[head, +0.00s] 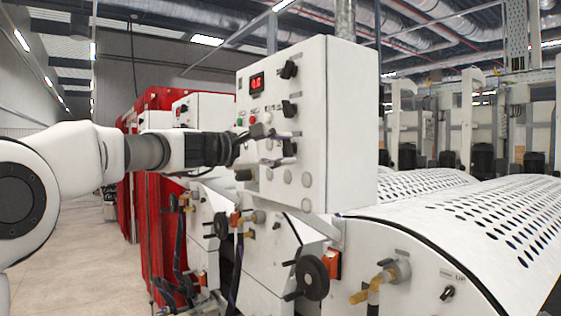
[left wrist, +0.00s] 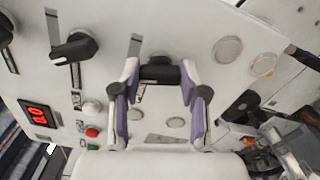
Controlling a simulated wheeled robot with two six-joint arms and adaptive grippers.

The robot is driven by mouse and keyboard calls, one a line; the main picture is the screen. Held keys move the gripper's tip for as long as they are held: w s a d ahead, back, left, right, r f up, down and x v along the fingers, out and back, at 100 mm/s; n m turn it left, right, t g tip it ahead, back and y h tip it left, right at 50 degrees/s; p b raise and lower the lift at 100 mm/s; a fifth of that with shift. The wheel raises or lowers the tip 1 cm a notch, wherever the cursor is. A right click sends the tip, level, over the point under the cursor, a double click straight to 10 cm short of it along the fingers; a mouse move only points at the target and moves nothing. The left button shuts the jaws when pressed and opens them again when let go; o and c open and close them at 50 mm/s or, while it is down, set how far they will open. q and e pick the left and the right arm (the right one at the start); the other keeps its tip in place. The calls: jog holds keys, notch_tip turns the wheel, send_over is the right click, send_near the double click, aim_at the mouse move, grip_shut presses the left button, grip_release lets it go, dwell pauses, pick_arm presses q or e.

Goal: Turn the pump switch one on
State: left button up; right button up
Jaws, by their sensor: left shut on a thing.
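The white control panel (head: 330,150) stands upright in the middle of the head view, with black rotary switches down its front. My left gripper (head: 287,147) reaches the panel from the left, at the third switch down. In the left wrist view, the two fingers of my left gripper (left wrist: 160,80) are on either side of a black switch knob (left wrist: 158,73), shut on it. Another black knob (left wrist: 75,48) with a white mark is to its left, free of the gripper. The labels are too small to read, so I cannot tell which switch is pump switch one. My right gripper is not in view.
A red number display (head: 257,81) and small buttons are on the panel near the gripper. A black handwheel (head: 312,277) and valves are below. A perforated white cover (head: 480,215) lies to the right. Red cabinets (head: 155,210) stand behind my arm.

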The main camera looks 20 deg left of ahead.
pick_arm(q)
jog(key=m+b, duration=0.4)
jog(key=shift+d+f+m+b, duration=0.1)
jog(key=shift+f+m+b, duration=0.2)
jog(key=shift+f, duration=0.05)
jog(key=m+b, duration=0.1)
jog(key=m, duration=0.1)
jog(key=shift+m+b, duration=0.9)
jog(key=shift+m, duration=0.5)
jog(key=shift+f, duration=0.1)
jog(key=o, duration=1.1)
jog(key=shift+o, duration=0.2)
jog(key=shift+d, duration=0.2)
